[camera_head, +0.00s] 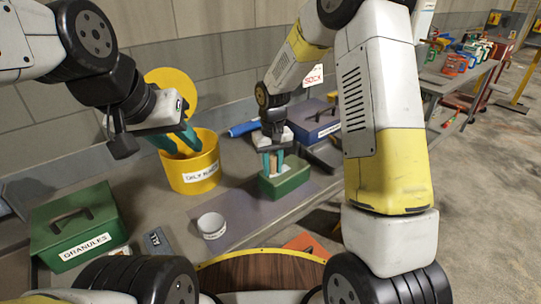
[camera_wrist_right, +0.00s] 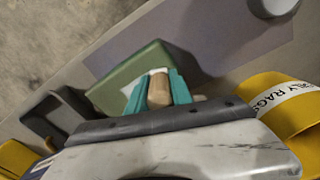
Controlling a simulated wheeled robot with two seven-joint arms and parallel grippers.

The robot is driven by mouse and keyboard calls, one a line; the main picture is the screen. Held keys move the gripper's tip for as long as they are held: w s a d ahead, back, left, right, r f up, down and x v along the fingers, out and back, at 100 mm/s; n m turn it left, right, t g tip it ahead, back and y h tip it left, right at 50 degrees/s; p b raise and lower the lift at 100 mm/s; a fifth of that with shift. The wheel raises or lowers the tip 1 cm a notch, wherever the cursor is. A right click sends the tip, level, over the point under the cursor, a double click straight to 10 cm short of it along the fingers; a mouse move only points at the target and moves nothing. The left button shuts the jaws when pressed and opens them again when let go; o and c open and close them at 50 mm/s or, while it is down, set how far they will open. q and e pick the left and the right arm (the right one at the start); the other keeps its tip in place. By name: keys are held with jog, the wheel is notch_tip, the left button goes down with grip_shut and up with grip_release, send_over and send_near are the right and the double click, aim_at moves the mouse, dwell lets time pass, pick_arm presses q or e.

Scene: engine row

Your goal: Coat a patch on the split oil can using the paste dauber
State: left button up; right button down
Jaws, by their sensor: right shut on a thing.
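The green oil can (camera_head: 286,181) lies on the grey mat on the bench; it also shows in the right wrist view (camera_wrist_right: 112,93). My right gripper (camera_head: 272,168) points down at its top, shut on the brown wooden handle of the paste dauber (camera_wrist_right: 159,90). A white area (camera_wrist_right: 140,82) shows beside the handle, against the can; I cannot tell whether it is paste, patch or dauber head. The dauber's lower end is hidden by the fingers.
A small white round tin (camera_head: 212,226) stands on the mat's front left. A green granules box (camera_head: 75,230) is at the left. A blue box (camera_head: 316,122) and a blue roll (camera_head: 243,128) lie behind the can. The mat (camera_head: 245,205) between tin and can is clear.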

jog(key=shift+s+a+r, duration=0.2)
notch_tip(320, 180, up, 2)
jog(key=shift+w+d+r, duration=0.1)
jog(key=shift+d+r, duration=0.05)
jog(key=shift+r, duration=2.7)
